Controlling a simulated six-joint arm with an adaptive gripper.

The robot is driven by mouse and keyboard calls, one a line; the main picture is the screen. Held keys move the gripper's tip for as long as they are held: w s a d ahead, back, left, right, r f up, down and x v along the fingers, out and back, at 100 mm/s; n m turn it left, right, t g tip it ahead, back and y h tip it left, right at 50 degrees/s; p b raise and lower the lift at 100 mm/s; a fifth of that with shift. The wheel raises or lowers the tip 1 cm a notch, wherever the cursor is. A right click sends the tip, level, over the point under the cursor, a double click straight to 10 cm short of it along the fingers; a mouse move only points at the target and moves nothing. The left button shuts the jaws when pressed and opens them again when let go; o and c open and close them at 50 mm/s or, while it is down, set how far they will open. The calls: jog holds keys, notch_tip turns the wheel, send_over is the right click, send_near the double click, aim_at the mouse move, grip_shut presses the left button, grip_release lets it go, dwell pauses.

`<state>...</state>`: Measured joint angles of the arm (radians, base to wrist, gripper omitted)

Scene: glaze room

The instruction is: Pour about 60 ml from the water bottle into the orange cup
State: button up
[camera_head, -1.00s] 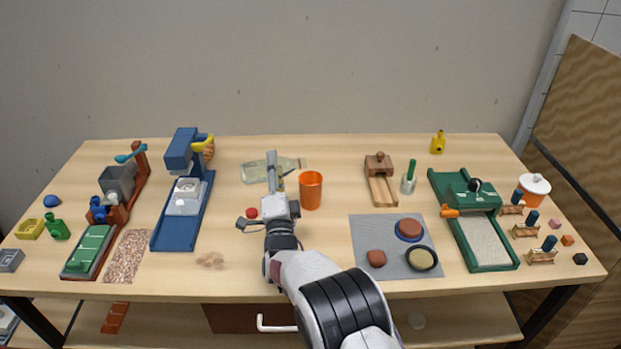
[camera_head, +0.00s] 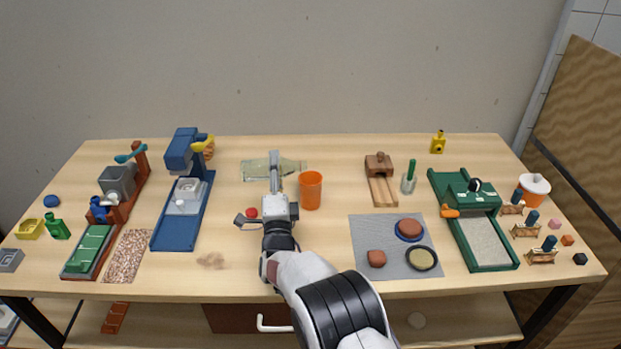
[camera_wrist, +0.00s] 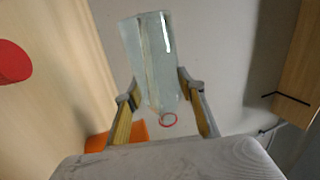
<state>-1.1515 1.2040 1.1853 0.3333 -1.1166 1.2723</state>
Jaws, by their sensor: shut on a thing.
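The clear water bottle (camera_head: 256,171) lies nearly on its side in my gripper (camera_head: 275,186), its neck pointing right. In the wrist view the bottle (camera_wrist: 148,55) is between the two fingers of my gripper (camera_wrist: 160,98), with a red ring at its narrow end. The orange cup (camera_head: 311,192) stands upright on the table, right of my gripper. The bottle's neck end is near the cup's rim in the head view; I cannot tell if it is directly above. An orange part of the cup (camera_wrist: 137,130) shows low in the wrist view. No stream is discernible.
A blue press (camera_head: 180,225) stands to the left. A wooden slide block (camera_head: 381,185) and a green-handled tool (camera_head: 409,180) stand right of the cup. A grey mat (camera_head: 365,235) with round pieces lies front right. The table behind the bottle is clear.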

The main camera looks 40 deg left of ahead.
jog(key=shift+r+m, duration=0.2)
jog(key=shift+m, duration=0.4)
dwell(0.3)
jog(key=shift+s+a+r, duration=0.1)
jog(key=shift+s+a, duration=0.1)
dwell(0.6)
jog(key=shift+s+a+r+m+t+h, duration=0.15)
jog(key=shift+r+m+t+h, duration=0.25)
jog(key=shift+m, duration=0.5)
dwell(1.7)
jog(key=f+n, duration=0.1)
jog(key=n, duration=0.1)
jog(key=shift+f+n+g+y, duration=0.2)
jog(key=shift+n+g+y, duration=0.2)
jog(key=shift+r+n, duration=0.2)
jog(key=shift+n, duration=0.5)
jog(key=shift+s+a+f+n+g+y, duration=0.2)
jog(key=shift+f+n+g+y, duration=0.2)
jog(key=shift+n, duration=0.4)
jog(key=shift+s+a+f+n, duration=0.1)
jog(key=shift+f+n, duration=0.15)
jog(key=shift+n, duration=0.25)
jog(key=shift+r+n+g, duration=0.1)
jog(key=shift+n+g, duration=0.2)
jog(key=shift+n, duration=0.2)
